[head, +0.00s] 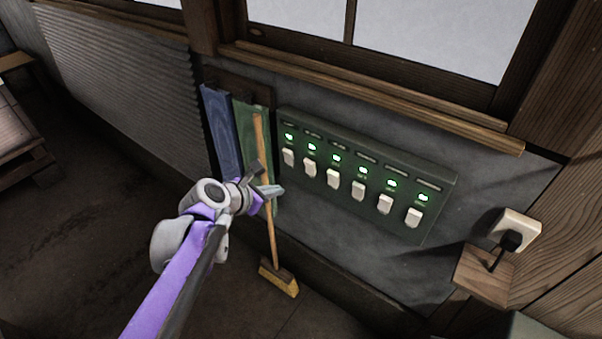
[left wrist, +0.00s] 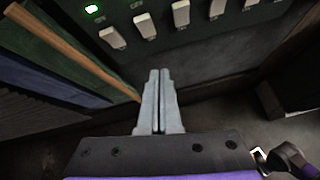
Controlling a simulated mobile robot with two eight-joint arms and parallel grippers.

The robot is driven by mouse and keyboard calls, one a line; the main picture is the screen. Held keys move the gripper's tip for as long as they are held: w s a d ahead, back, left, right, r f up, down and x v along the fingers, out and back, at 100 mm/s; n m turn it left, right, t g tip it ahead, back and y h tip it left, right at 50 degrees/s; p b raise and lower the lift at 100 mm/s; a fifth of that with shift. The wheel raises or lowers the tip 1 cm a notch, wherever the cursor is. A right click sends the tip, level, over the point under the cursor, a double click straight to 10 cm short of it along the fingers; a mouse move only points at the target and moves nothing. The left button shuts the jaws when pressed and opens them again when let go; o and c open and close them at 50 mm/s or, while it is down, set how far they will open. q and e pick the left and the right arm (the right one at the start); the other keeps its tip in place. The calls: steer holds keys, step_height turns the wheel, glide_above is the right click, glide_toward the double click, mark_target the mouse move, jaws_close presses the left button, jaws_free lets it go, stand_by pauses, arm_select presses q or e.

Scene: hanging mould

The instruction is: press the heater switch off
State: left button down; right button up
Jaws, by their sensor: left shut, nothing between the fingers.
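A dark green switch panel (head: 447,185) is fixed to the wall below the window. It carries a row of several white rocker switches, such as the leftmost switch (head: 288,157) and the rightmost switch (head: 413,217). A green light glows above each switch. The labels are too small to read, so I cannot tell which is the heater switch. My left gripper (head: 277,190) is shut and empty, in front of the wall near the panel's left end. In the left wrist view its fingers (left wrist: 159,78) point towards the panel (left wrist: 160,58), apart from the switches.
A broom (head: 265,180) leans on the wall behind my left gripper, beside blue (head: 222,125) and green hanging cloths. A white socket with a black plug (head: 510,240) is on the right, above a small wooden ledge (head: 483,277).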

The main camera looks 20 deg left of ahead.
arm_select(q)
steer(key=w+n, duration=0.1)
steer(key=a+n, duration=0.1)
steer(key=shift+w+a+r+n+t, duration=0.1)
steer(key=shift+w+r+n+t, duration=0.1)
steer(key=shift+w+n+t, duration=0.15)
glide_toward(307, 164)
steer(key=w+f, duration=0.1)
steer(key=w+d+f, duration=0.1)
steer(key=f, duration=0.1)
steer(key=w+f, duration=0.2)
steer(key=shift+d, duration=0.3)
steer(key=shift+w+d+r, duration=0.1)
steer(key=shift+w, duration=0.35)
steer(key=shift+w+d+r, duration=0.2)
steer(key=shift+w+r, duration=0.1)
steer(key=shift+w, duration=0.15)
steer(key=shift+r, duration=0.15)
